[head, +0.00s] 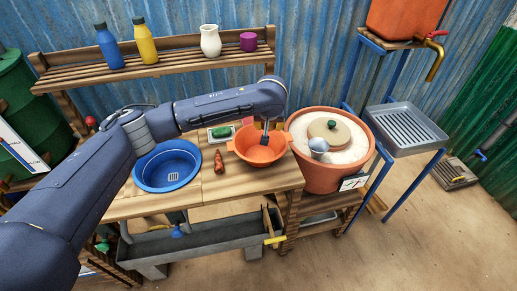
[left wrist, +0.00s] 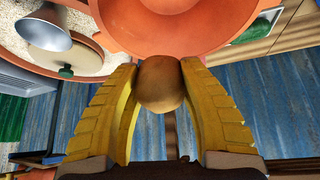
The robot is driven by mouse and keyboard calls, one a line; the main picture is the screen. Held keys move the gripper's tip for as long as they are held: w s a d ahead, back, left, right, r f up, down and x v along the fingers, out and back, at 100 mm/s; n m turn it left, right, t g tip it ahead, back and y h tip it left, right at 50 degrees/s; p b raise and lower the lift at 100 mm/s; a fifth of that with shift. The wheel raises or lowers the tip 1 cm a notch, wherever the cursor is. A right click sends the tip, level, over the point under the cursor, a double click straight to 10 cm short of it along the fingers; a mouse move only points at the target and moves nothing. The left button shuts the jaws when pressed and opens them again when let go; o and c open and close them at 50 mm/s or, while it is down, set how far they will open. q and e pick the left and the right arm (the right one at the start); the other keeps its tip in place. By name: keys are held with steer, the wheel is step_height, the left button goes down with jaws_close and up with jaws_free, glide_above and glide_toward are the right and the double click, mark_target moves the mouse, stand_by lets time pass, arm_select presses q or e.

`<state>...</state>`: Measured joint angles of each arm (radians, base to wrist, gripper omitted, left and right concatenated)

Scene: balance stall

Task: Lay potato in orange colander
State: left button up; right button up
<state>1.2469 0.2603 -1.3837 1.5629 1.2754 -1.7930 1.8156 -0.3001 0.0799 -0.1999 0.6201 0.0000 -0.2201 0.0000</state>
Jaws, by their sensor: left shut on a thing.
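The orange colander (head: 245,157) stands near the right end of the wooden counter. My left gripper (head: 265,139) reaches over it from above, pointing down at its bowl. In the left wrist view, its yellow fingers (left wrist: 160,100) are shut on a brown, round potato (left wrist: 160,84). The colander's orange wall (left wrist: 215,25) shows just beyond the potato there; I cannot tell whether they touch. In the head view the gripper hides the potato. My right gripper is not in view.
A blue basin (head: 167,171) is left of the colander. A reddish-brown item (head: 219,163) and a dish with a green thing (head: 221,132) lie between them. A large clay pot (head: 318,176) with a lid and metal cup stands close on the right. A shelf (head: 180,65) holds bottles behind.

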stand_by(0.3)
arm_select(q)
glide_above(267, 155)
step_height(267, 155, down, 6)
steer(key=shift+f, duration=0.15)
stand_by(1.1)
steer(key=shift+d+f, duration=0.1)
steer(key=shift+f, duration=2.2)
stand_by(1.9)
steer(key=o, duration=1.3)
steer(key=shift+c, duration=0.2)
steer(key=shift+r, duration=0.1)
